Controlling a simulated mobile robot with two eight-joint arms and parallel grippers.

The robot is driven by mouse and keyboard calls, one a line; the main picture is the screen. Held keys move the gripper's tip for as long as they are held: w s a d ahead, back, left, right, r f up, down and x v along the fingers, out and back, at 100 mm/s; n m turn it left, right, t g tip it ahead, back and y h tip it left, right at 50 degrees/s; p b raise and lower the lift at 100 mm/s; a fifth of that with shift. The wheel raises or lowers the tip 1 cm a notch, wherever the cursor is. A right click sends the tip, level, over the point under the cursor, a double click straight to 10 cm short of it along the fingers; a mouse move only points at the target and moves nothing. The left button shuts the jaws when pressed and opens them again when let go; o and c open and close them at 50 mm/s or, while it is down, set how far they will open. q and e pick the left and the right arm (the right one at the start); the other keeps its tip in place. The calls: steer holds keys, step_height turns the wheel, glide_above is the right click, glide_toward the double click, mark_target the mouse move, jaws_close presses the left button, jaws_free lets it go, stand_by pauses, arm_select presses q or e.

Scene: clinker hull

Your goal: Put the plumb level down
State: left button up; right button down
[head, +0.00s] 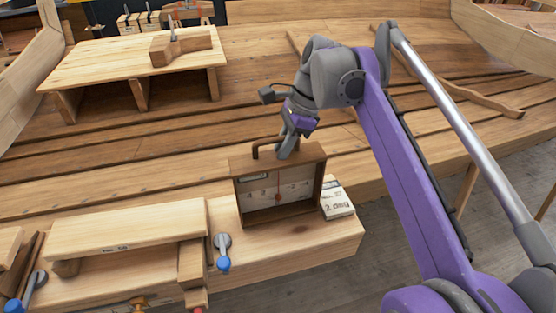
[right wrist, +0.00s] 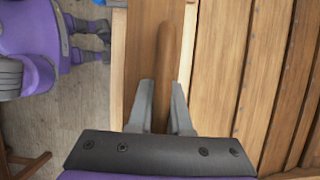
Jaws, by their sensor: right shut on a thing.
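The plumb level (head: 278,213) is a brown wooden box frame with a pale scaled face, a red pointer and a handle on top. It is upright at the right part of the front bench (head: 330,240); I cannot tell whether its base touches the wood. My right gripper (head: 285,152) is at its top, shut on the handle. In the right wrist view, the brown handle (right wrist: 165,60) runs between the fingers of the right gripper (right wrist: 160,100). My left gripper does not show in the head view.
A small labelled block (head: 337,201) stands close to the right of the level. A blue-handled clamp (head: 223,255) and a pale plank (head: 130,228) are to its left. A raised wooden stand (head: 110,60) holds a wooden tool (head: 182,49) at the back left. The bench's right end drops to the floor.

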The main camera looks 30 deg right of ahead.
steer(key=shift+s+f, duration=0.1)
steer(key=shift+f, duration=0.25)
steer(key=shift+f, duration=0.15)
steer(key=c, duration=0.8)
jaws_free()
steer(key=shift+c, duration=0.2)
steer(key=p+v, duration=0.1)
steer(key=v, duration=1.1)
steer(key=shift+d+p, duration=0.1)
steer(key=shift+p, duration=0.3)
